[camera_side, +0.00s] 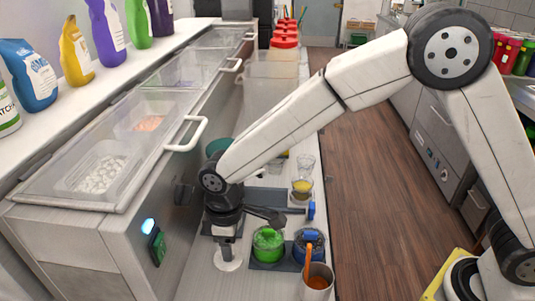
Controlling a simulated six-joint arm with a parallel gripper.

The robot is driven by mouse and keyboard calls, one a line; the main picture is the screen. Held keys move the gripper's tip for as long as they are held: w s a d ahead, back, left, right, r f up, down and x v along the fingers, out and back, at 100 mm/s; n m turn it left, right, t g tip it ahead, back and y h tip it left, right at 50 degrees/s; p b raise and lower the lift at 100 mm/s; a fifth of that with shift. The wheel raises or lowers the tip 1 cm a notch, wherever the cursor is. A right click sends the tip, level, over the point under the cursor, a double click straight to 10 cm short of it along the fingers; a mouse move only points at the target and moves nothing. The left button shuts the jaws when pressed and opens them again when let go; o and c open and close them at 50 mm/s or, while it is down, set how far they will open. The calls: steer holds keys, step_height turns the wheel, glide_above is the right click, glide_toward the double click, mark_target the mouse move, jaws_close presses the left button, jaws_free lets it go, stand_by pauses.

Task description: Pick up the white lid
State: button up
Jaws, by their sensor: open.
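A round white piece that looks like the white lid (229,265) lies on the narrow counter, left of the green cup. My gripper (228,251) is directly above it, pointing down, with its fingertips at or just over the lid's middle. The gripper is open. Whether the fingers touch the lid cannot be told from this side. The fingers and wrist hide part of the lid's far side.
A cup with green contents (268,243) and a blue container (309,246) stand close right on dark mats. Clear cups (305,164) stand behind. A glass-topped cooler (110,160) borders the left.

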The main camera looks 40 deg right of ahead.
steer(key=shift+f, duration=1.15)
jaws_close()
